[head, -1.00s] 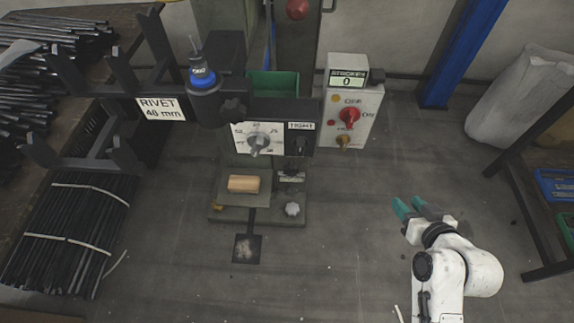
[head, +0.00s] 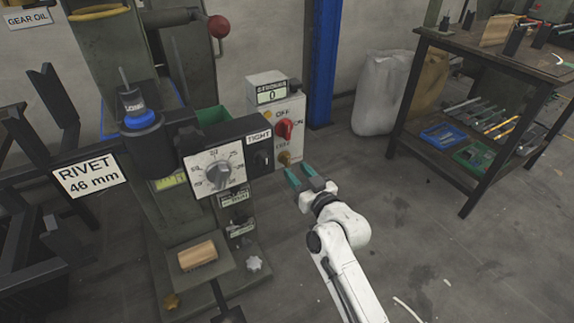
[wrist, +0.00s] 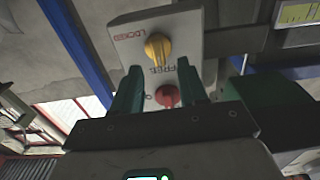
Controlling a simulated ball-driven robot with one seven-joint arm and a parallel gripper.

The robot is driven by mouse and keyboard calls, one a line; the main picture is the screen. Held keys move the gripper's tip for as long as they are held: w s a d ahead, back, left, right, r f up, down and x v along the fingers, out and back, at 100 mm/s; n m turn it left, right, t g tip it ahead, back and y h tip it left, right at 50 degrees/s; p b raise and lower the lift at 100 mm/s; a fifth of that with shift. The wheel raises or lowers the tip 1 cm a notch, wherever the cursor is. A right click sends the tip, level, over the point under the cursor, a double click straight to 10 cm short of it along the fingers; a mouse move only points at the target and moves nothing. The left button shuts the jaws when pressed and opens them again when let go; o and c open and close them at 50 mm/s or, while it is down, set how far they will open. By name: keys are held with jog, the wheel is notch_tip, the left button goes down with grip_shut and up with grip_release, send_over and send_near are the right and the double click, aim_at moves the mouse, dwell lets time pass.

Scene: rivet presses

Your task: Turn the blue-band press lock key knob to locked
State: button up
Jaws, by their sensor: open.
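The blue-band press (head: 143,119) stands on the left with a blue ring on its top cylinder. Its control box (head: 267,105) carries a red knob (head: 284,129) and, lower down, a yellow-brass lock key knob (head: 284,158). In the wrist view the lock key knob (wrist: 158,50) lies ahead between the lines of my fingers, beside the red word LOCKED; the red knob (wrist: 167,95) is partly hidden by my gripper. I cannot tell its exact setting. My gripper (head: 299,169) is open and empty, its green fingers just right of and below the knob; it also shows in the wrist view (wrist: 158,72).
A dial plate (head: 218,172) and a rivet sign (head: 88,177) jut out left of the box. A blue post (head: 322,70) and pale sacks (head: 383,92) stand behind. A workbench (head: 490,75) is at the right. The floor between is clear.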

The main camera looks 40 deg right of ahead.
aim_at(289, 162)
jog(key=shift+x, duration=2.55)
jog(key=shift+d, duration=0.1)
jog(key=shift+c, duration=0.3)
grip_shut()
